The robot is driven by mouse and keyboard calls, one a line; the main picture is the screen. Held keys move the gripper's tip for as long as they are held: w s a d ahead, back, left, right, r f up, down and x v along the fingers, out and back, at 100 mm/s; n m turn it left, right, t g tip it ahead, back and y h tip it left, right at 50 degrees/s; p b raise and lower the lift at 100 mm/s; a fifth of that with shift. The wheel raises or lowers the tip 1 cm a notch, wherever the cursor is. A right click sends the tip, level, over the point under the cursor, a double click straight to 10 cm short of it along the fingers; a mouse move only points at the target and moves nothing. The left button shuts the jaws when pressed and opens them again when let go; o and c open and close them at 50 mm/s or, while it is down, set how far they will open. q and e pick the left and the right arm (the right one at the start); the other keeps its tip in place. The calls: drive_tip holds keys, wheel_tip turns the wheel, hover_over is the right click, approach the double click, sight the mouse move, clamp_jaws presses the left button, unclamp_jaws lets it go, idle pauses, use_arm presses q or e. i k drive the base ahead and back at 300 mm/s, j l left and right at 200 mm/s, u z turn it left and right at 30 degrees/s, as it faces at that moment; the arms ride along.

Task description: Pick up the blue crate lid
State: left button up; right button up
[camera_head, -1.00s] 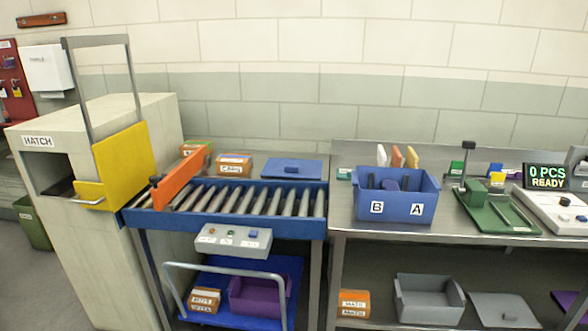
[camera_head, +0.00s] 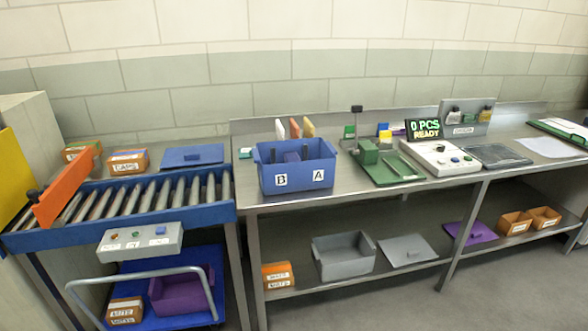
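The blue crate lid (camera_head: 192,156) lies flat behind the roller conveyor, at its right end, with a small dark handle on top. It is close to the wall, and nothing rests on it. The open blue crate (camera_head: 294,178), labelled B and A, stands on the metal bench to the right of the lid, with dark items inside. Neither of my grippers shows in the view.
An orange barrier arm (camera_head: 66,190) crosses the left end of the roller conveyor (camera_head: 140,200). Orange boxes (camera_head: 128,161) stand left of the lid. A blue cart (camera_head: 190,262) with a purple crate (camera_head: 180,290) is below. The metal bench (camera_head: 350,185) has devices at right.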

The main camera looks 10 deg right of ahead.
sight(208, 153)
drive_tip(key=i+j, duration=0.7)
